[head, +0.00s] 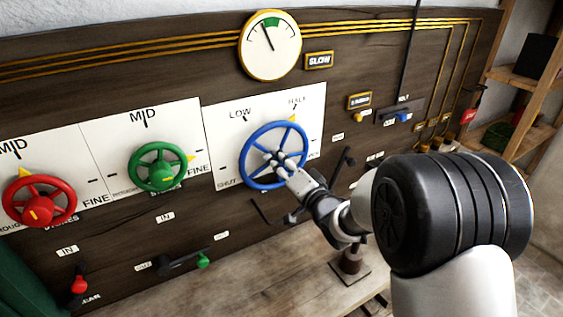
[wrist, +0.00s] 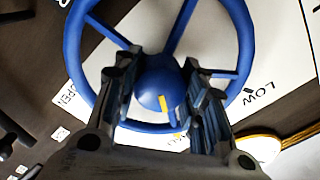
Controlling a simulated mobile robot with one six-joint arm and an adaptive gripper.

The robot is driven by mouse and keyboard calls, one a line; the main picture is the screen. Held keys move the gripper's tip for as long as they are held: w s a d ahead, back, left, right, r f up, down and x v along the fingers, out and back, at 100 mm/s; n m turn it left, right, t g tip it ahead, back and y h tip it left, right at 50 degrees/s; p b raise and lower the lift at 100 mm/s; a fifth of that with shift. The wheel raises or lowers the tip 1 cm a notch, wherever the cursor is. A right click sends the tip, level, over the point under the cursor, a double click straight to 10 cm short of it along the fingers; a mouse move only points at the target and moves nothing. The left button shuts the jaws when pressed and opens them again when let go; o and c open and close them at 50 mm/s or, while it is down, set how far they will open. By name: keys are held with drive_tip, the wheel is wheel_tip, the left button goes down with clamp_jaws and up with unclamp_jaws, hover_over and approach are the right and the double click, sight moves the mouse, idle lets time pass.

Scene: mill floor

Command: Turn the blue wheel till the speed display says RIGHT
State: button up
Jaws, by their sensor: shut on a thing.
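The blue wheel (head: 251,142) is mounted on a white panel on the dark wooden wall, with LOW and HALF marked above it. A yellow pointer on the wheel stands near HALF. My gripper (head: 278,160) is at the middle of the wheel. In the wrist view, the two fingers of my gripper (wrist: 163,98) are shut around the hub of the blue wheel (wrist: 240,40), one on each side. The speed display (head: 316,60) reads SLOW, beside a round dial (head: 270,46) whose needle points up and slightly left, near a green band.
A green wheel (head: 139,158) and a red wheel (head: 62,190) are to the left. Below are a red-knobbed lever (head: 79,285) and a green-knobbed lever (head: 202,261). A blue-knobbed lever (head: 403,117) is to the right. A wooden bench (head: 235,290) runs beneath the panel.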

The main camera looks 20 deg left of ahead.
idle(0.4)
drive_tip(key=o, duration=1.1)
drive_tip(key=shift+c, duration=0.2)
drive_tip(key=v, duration=1.2)
